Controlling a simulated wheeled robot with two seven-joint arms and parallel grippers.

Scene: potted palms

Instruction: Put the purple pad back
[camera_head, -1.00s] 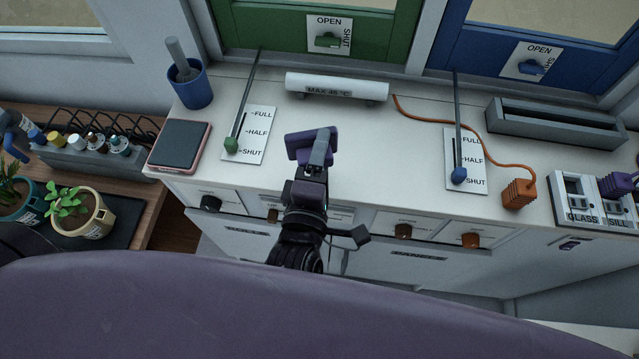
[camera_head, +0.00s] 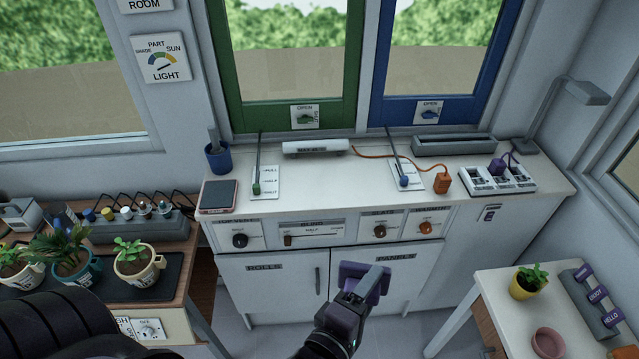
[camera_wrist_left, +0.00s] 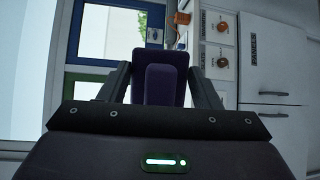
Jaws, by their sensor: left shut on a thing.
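The purple pad (camera_head: 354,280) is a blocky dark purple piece held between the fingers of my left gripper (camera_head: 371,284). In the head view it appears in front of the white cabinet doors, below the counter's front edge. The left wrist view shows the pad (camera_wrist_left: 160,78) upright between the two grey fingers, which are shut on it. The fingers cover part of its sides. My right gripper does not show.
The white counter (camera_head: 335,190) carries a black-topped slab (camera_head: 218,196), a blue cup (camera_head: 217,158), levers and a socket box (camera_head: 490,181). At right, a white table (camera_head: 505,330) holds a yellow pot (camera_head: 526,284), a pink dish (camera_head: 548,342) and a grey rack with purple labelled pieces (camera_head: 597,296).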

